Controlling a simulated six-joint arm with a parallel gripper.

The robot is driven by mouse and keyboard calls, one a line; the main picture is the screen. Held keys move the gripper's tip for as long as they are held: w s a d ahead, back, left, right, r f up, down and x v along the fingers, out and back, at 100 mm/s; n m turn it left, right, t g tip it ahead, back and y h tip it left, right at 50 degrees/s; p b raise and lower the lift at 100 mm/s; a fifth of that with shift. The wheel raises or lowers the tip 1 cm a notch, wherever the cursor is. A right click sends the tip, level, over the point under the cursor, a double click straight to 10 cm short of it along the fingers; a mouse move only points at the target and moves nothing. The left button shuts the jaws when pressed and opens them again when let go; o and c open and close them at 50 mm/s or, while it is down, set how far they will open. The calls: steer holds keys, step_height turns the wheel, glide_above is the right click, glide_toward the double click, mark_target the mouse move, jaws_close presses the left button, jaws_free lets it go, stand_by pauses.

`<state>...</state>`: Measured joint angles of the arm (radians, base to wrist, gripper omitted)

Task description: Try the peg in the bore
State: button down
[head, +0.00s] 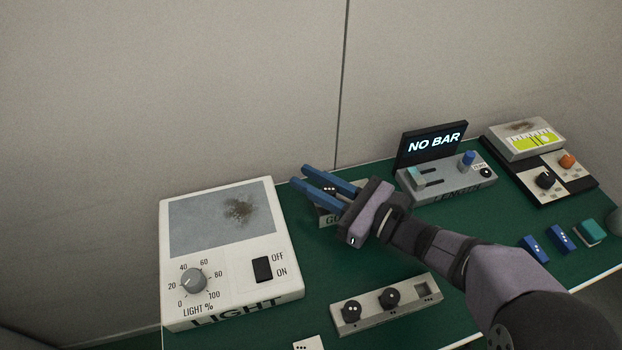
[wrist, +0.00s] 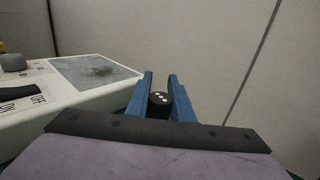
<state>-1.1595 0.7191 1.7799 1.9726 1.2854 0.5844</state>
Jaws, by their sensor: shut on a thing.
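My gripper (head: 302,176) reaches across the green bench with its blue fingers pointing to the back left, and it shows in the wrist view (wrist: 160,76). It is shut on a black peg (wrist: 159,101) with white dots on its top; the peg also shows in the head view (head: 329,190). A small grey block (head: 328,219) lettered "GU…" stands below the fingers, partly covered by my gripper. Its bore is not visible. I cannot tell whether the peg is in the block or above it.
The white light box (head: 231,245) stands close on the left. A grey holder (head: 371,319) in front carries two dark dotted knobs and an empty square recess. The "NO BAR" length unit (head: 452,185), a meter unit (head: 540,165) and blue pieces (head: 561,239) are right.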

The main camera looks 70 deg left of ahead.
steer(key=shift+f, duration=0.3)
steer(key=c, duration=1.5)
jaws_free()
steer(key=shift+w+d, duration=0.1)
steer(key=shift+v, duration=3.55)
steer(key=shift+w+r, duration=0.1)
